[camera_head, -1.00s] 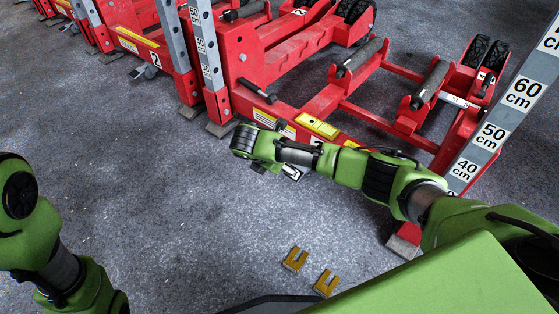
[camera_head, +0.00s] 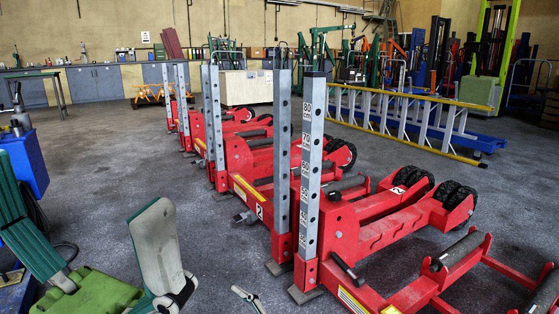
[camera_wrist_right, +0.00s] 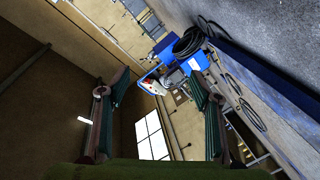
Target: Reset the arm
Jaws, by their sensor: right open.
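Red trolley jacks (camera_head: 345,240) with grey upright posts (camera_head: 311,160) stand in a row at the centre and right of the head view. A gripper with a green base (camera_head: 90,295) and two pale, green-lined fingers is large at the lower left of the head view, fingers spread and empty. It appears to be my right gripper; its arm is out of frame. The right wrist view shows my right gripper (camera_wrist_right: 157,90) open, with nothing between its fingers. My left gripper cannot be made out.
A blue cart (camera_head: 25,160) with a black hose stands at the left; it also shows in the right wrist view (camera_wrist_right: 175,65). Grey cabinets (camera_head: 95,80) line the back wall. Floor between cart and jacks is mostly clear.

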